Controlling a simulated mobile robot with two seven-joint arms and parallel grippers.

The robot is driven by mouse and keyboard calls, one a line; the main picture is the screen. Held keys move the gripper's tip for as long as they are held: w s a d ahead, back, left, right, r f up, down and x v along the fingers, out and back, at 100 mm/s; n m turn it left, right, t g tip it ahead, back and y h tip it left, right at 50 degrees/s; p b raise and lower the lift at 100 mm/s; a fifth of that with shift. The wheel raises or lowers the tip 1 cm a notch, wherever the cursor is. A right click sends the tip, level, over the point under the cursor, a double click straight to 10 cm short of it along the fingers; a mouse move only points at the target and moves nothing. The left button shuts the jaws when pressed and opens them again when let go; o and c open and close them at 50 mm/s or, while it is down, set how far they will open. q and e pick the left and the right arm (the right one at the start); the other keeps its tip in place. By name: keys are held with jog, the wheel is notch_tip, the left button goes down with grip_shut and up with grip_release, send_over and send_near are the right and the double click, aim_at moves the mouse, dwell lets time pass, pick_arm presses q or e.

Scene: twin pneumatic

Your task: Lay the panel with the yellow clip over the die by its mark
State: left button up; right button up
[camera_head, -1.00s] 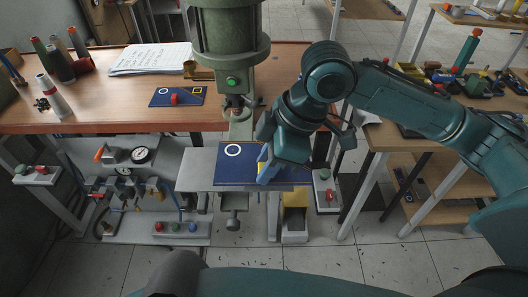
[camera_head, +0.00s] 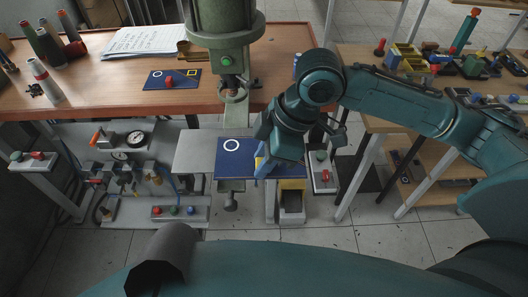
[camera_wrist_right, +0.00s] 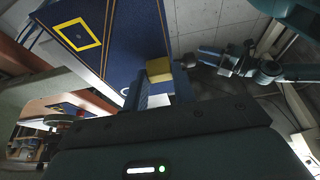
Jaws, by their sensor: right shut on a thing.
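The blue panel (camera_head: 236,168) with a white ring near its far left corner is held level at the press. The right wrist view shows the panel (camera_wrist_right: 130,45) with a yellow square outline, the yellow clip (camera_wrist_right: 159,68) and the gripper (camera_wrist_right: 155,97). The panel overlaps the right part of the grey press plate (camera_head: 195,152); I cannot tell whether they touch. No die is clearly visible; the panel may hide it.
The green press head (camera_head: 226,40) stands just behind the panel. Another blue panel with a red clip (camera_head: 169,81) lies on the wooden bench (camera_head: 110,105). A yellow-rimmed bin (camera_head: 292,202) stands below the held panel. A parts table (camera_head: 375,125) is at the right.

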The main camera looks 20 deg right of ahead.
pick_arm(q)
jog(key=shift+s+f, duration=0.1)
jog(key=shift+s, duration=0.25)
jog(key=shift+r+p, duration=0.25)
jog(key=shift+p, duration=0.05)
jog(key=shift+w+r, duration=0.2)
jog(key=shift+r, duration=0.1)
dwell(0.5)
jog(key=shift+s+r+p, duration=0.2)
jog(key=shift+r+p, duration=0.25)
jog(key=shift+p, duration=0.3)
jog(key=shift+w+r, duration=0.2)
jog(key=shift+w, duration=0.1)
pick_arm(e)
jog(key=shift+f, duration=0.2)
dwell(0.4)
jog(key=shift+f, duration=0.15)
jog(key=o, duration=1.1)
jog(key=shift+c, duration=0.2)
pick_arm(q)
jog(key=shift+s+f, duration=0.15)
jog(key=shift+s, duration=0.1)
